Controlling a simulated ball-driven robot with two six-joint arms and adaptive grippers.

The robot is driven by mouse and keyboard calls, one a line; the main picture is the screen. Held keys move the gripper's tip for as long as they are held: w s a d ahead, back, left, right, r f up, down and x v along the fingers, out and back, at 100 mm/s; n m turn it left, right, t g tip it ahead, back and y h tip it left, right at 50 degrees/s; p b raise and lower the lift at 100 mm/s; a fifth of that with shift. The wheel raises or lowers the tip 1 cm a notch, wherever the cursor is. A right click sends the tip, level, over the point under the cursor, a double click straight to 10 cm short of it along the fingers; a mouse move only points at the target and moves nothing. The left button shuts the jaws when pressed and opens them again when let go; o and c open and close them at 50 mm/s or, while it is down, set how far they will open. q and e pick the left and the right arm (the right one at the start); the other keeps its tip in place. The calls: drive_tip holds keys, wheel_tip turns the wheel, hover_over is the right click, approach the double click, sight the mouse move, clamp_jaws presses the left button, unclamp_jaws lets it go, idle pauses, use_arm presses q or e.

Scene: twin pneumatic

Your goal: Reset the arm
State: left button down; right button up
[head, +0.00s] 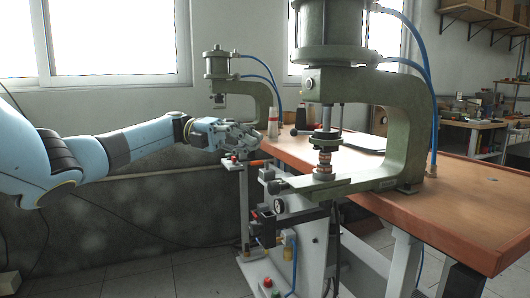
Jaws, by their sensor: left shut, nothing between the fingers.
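My left arm (145,138) comes in from the left, stretched out level toward the work table. My left gripper (243,135) is shut and empty. In the picture it lies in front of the smaller press at the back and to the left of the large press. I cannot tell whether it touches anything near it. My right arm and right gripper do not show.
A large green pneumatic press (405,115) stands on the brown table (470,215), with a smaller press (259,95) behind it. Blue air hoses run from both. A post with red and black buttons (234,158) stands below my gripper. Floor is open at left.

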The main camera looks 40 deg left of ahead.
use_arm(q)
drive_tip(key=s+d+f+n+t+y, duration=0.35)
drive_tip(key=f+n, duration=0.45)
drive_tip(key=f, duration=0.7)
drive_tip(key=s+d+f+n+t+y, duration=0.4)
drive_tip(key=f+n, duration=0.4)
drive_tip(key=f, duration=0.7)
drive_tip(key=s+d+f+n+t+y, duration=0.25)
drive_tip(key=s+f+n, duration=0.45)
drive_tip(key=f, duration=0.9)
drive_tip(key=s+d+f+n+g+y, duration=0.2)
drive_tip(key=s+f+n+g+y, duration=0.4)
drive_tip(key=s+f, duration=0.8)
drive_tip(key=s+d+f+n+g, duration=0.1)
drive_tip(key=s+f+g, duration=0.3)
drive_tip(key=s, duration=0.6)
drive_tip(key=s+d+f+n+g+y, duration=0.1)
drive_tip(key=s+f+n+g, duration=0.3)
drive_tip(key=s, duration=0.6)
drive_tip(key=shift+s+d+f+b, duration=0.15)
drive_tip(key=shift+s+d+b, duration=0.1)
drive_tip(key=shift+b, duration=0.15)
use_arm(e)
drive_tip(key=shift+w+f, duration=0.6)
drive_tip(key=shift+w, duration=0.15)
